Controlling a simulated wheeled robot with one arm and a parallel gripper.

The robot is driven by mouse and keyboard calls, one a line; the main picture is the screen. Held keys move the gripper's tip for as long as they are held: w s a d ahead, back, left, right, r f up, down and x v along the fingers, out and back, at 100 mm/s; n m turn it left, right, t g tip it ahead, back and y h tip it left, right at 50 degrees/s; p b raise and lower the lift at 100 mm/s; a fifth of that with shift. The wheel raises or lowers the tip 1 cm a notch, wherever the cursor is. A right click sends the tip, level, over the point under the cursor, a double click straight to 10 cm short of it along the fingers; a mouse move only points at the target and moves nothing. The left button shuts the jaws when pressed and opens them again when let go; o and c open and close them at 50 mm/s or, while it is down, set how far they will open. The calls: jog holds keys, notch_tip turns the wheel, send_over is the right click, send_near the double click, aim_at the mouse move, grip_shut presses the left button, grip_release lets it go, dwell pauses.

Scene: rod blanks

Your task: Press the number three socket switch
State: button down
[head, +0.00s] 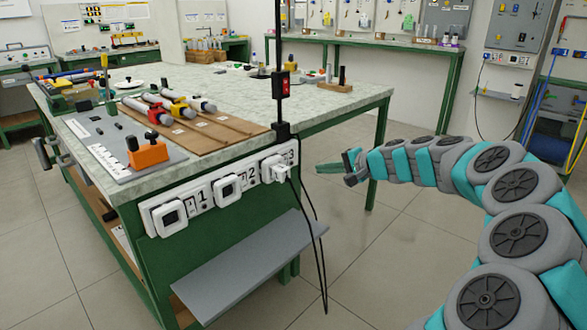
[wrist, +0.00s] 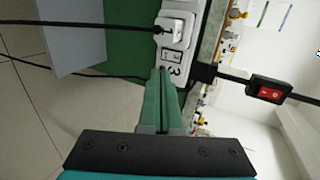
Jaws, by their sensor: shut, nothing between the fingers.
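The white socket strip (head: 216,190) is fixed to the side of the green workbench, with units marked 1, 2 and 3. The number three socket (head: 274,169) is at the right end, with a white plug in it and a black cable hanging down. In the wrist view the plug (wrist: 173,32) sits above a small switch (wrist: 172,56) and the label 3. My gripper (head: 320,168) is shut and empty, right of the socket in the head view. In the wrist view my gripper (wrist: 160,72) has its tips beside the label 3. Contact cannot be told.
A black post with a red switch box (head: 285,84) rises at the bench corner near socket three. A grey sloping shelf (head: 250,265) juts out below the sockets, and black cables hang past it. The floor right of the bench is clear.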

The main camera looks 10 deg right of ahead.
jog(key=shift+w+d+f, duration=0.15)
jog(key=shift+w+d, duration=0.2)
jog(key=shift+d, duration=0.35)
jog(key=shift+a, duration=0.1)
jog(key=p, duration=0.1)
send_near(285, 162)
jog(key=w+a+f, duration=0.3)
jog(key=f, duration=0.1)
jog(key=shift+w+a+f, duration=0.1)
jog(key=shift+w+f, duration=0.05)
jog(key=shift+w, duration=0.2)
jog(key=shift+w+a+f, duration=0.1)
jog(key=shift+w+a, duration=0.05)
jog(key=shift+w, duration=0.25)
